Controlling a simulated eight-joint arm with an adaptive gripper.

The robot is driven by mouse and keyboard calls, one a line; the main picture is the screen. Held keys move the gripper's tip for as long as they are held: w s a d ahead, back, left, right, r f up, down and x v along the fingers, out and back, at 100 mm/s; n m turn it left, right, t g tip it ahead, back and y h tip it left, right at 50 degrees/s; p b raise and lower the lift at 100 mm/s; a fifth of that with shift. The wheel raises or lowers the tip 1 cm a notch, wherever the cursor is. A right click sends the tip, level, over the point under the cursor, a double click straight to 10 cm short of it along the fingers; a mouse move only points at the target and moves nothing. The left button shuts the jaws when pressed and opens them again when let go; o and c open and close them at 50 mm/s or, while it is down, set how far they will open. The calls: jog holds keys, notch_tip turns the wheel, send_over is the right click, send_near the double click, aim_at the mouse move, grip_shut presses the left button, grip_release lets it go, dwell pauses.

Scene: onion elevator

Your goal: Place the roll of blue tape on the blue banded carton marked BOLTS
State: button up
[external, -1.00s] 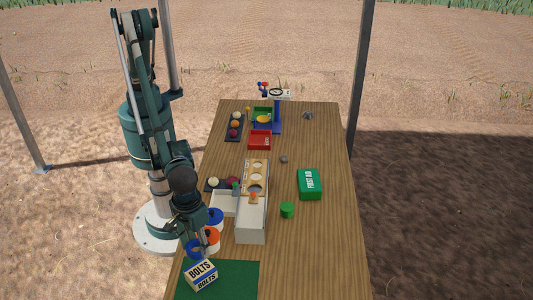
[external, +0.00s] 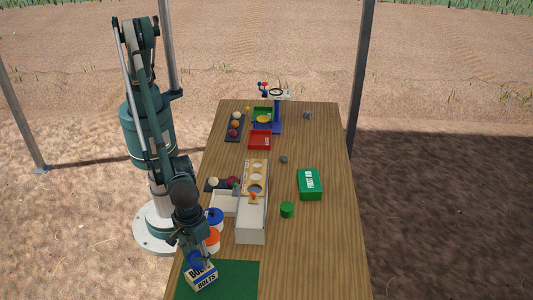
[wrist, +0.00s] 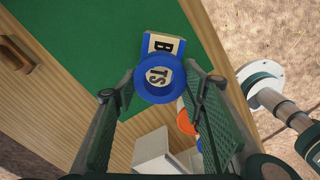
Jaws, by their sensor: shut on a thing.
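The roll of blue tape (wrist: 143,91) sits between the two fingers of my gripper (wrist: 157,84) in the wrist view. My gripper is shut on it. The BOLTS carton (external: 203,279), cream with blue bands, stands on the green mat. In the external view the tape (external: 197,259) overlaps the back part of the carton's top and hides some of its lettering. In the wrist view the carton (wrist: 163,43) shows beyond the roll, with letters visible through its hole. I cannot tell whether tape and carton touch.
The green mat (external: 240,280) is clear right of the carton. A long pale box (external: 250,232), a green cylinder (external: 287,210) and a FIRST AID box (external: 310,185) are farther back.

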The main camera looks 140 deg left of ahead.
aim_at(199, 263)
jog(key=shift+f, duration=0.25)
jog(key=shift+f, duration=1.9)
jog(key=shift+f, duration=0.2)
jog(key=o, duration=0.9)
jog(key=shift+r, duration=0.15)
notch_tip(199, 263, up, 12)
jog(key=shift+r, duration=0.1)
